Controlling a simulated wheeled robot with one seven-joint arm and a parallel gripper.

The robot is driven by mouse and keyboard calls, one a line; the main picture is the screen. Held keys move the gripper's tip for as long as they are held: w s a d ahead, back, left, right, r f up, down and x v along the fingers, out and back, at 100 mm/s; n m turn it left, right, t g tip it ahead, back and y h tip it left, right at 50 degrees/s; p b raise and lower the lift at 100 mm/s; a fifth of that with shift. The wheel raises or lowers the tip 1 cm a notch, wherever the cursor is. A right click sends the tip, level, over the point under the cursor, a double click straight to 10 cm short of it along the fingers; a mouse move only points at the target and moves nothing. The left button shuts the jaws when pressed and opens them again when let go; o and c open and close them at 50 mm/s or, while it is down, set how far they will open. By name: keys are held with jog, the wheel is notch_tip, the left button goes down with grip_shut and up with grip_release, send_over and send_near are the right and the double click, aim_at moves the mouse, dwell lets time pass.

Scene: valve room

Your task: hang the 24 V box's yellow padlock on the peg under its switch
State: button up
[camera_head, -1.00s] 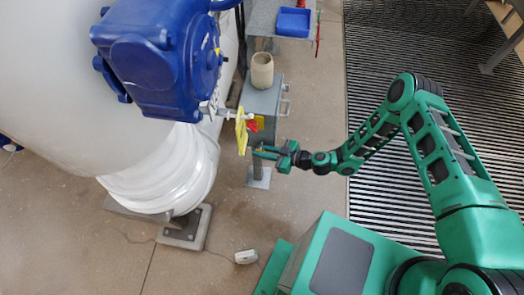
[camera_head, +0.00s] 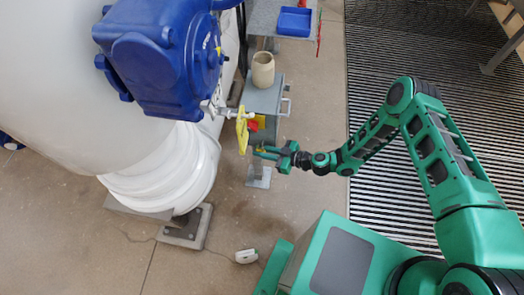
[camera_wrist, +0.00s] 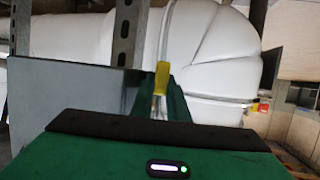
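The grey box (camera_head: 263,103) stands on a post beside the white pipe, with a red and yellow switch (camera_head: 257,123) on its near face, partly hidden by a yellow handwheel (camera_head: 242,130). My gripper (camera_head: 262,153) is just below and in front of that face. A small yellow piece, which I take for the padlock (camera_head: 261,149), shows at its fingertips. In the wrist view the yellow padlock (camera_wrist: 162,76) stands upright between my closely set green fingers (camera_wrist: 157,103), which appear shut on it. The peg is too small or hidden to make out.
A beige pot (camera_head: 262,69) stands on top of the box. The blue valve actuator (camera_head: 160,60) and its handwheel are close on the left. A bench with a blue tray (camera_head: 294,21) is behind. The floor to the right is clear grating.

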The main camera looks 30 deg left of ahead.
jog(key=shift+o, duration=1.4)
jog(key=shift+w+d+f, duration=0.3)
jog(key=shift+w, duration=0.25)
jog(key=shift+o, duration=0.5)
jog(key=shift+w+d+r, duration=0.1)
jog(key=shift+d+r, duration=0.05)
jog(key=shift+d, duration=0.35)
jog(key=v, duration=0.9)
jog(key=shift+s+r, duration=0.4)
jog(key=shift+s, duration=0.1)
jog(key=shift+d, duration=0.1)
